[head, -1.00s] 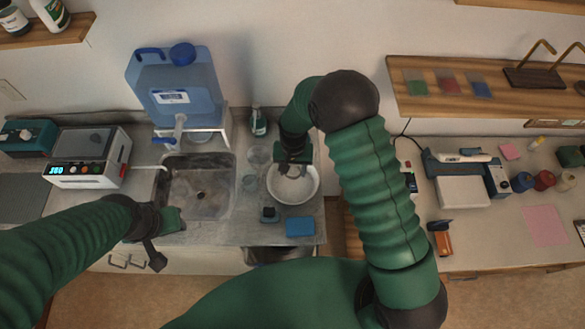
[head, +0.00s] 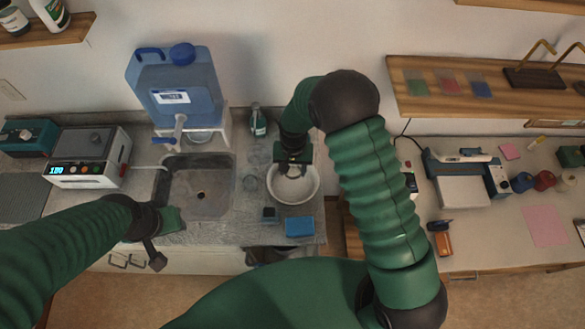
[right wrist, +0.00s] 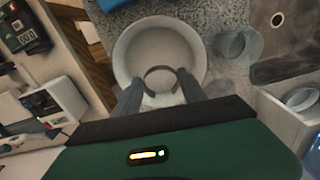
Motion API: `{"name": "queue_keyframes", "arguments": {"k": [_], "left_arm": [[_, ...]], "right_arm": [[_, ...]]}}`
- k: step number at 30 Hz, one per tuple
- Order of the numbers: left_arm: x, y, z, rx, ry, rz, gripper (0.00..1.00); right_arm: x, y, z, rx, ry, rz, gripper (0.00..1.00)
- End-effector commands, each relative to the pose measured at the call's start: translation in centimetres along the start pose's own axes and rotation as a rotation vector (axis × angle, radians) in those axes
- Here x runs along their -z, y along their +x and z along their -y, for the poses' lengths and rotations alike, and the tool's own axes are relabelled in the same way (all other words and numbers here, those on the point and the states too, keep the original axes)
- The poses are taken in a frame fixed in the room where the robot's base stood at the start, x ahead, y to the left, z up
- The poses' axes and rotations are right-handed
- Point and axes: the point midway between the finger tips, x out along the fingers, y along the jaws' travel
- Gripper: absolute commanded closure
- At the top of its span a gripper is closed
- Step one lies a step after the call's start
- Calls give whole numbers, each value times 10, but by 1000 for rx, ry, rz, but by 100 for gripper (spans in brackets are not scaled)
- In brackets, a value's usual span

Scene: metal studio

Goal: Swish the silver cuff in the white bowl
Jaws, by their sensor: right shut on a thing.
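The white bowl (head: 293,198) stands on the grey counter right of the sink; it also shows in the right wrist view (right wrist: 124,50). The silver cuff (right wrist: 160,71) is an open, dark-looking band in the right wrist view, over the near part of the bowl's inside. My right gripper (right wrist: 160,92) is shut on the cuff, one finger at each side, and reaches into the bowl from above. In the head view the gripper (head: 292,168) hides most of the cuff. I cannot tell whether the cuff touches the bowl. My left gripper (head: 162,238) hangs near the sink's front edge, its fingers unclear.
Clear cups (right wrist: 237,47) stand close beside the bowl. A blue water jug (head: 178,85) stands behind the sink (head: 200,190).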

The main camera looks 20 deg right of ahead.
Motion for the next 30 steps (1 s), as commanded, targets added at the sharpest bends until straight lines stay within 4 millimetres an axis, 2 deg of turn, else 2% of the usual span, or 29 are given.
{"name": "queue_keyframes", "arguments": {"k": [11,22,30], "left_arm": [[0,-1,0,0,0,0,64],[7,-30,0,0,0,0,64],[7,-28,0,0,0,0,64]], "right_arm": [[0,-1,0,0,0,0,90],[0,-41,0,0,-1,-1,90],[1,-40,0,0,0,0,90]]}}
